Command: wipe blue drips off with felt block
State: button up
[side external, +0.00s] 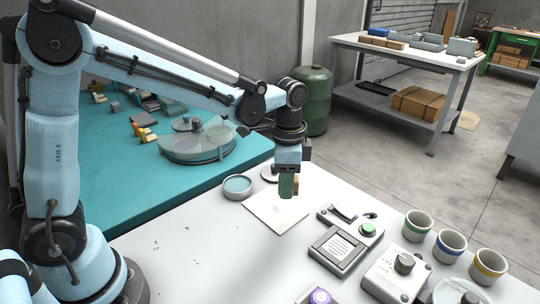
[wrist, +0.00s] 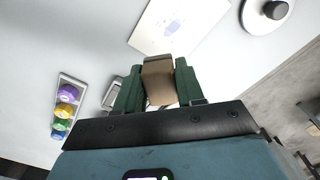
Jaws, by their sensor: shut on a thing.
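My gripper (side external: 287,186) has green fingers and points down above the white table. In the wrist view, my gripper (wrist: 158,75) is shut on a tan felt block (wrist: 158,82), which sits between the two fingers. A pale square plate (side external: 270,213) lies on the table just below and beside the gripper. It bears a small blue drip mark (side external: 276,209). In the wrist view the plate (wrist: 195,18) lies beyond the block, and the blue drip (wrist: 172,27) shows past the block's end. The block appears apart from the drip; its underside is hidden.
A round tin (side external: 237,186) stands left of the plate. A knobbed white disc (wrist: 265,12) is right of it. A button box (side external: 345,245), a knob box (side external: 397,275) and banded cups (side external: 450,245) stand at the right. A strip of coloured pots (wrist: 67,105) lies left in the wrist view.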

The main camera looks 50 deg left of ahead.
aim_at(285, 217)
jog(key=shift+f, duration=4.05)
jog(key=shift+a+r, duration=0.3)
jog(key=shift+a, duration=0.1)
jog(key=shift+c, duration=0.3)
jog(key=shift+a, duration=2.3)
jog(key=shift+a+f, duration=0.25)
jog(key=shift+a, duration=0.1)
jog(key=shift+a+r, duration=0.15)
jog(key=shift+a, duration=0.6)
jog(key=d, duration=0.2)
jog(key=shift+d, duration=2.9)
jog(key=shift+r, duration=3.9)
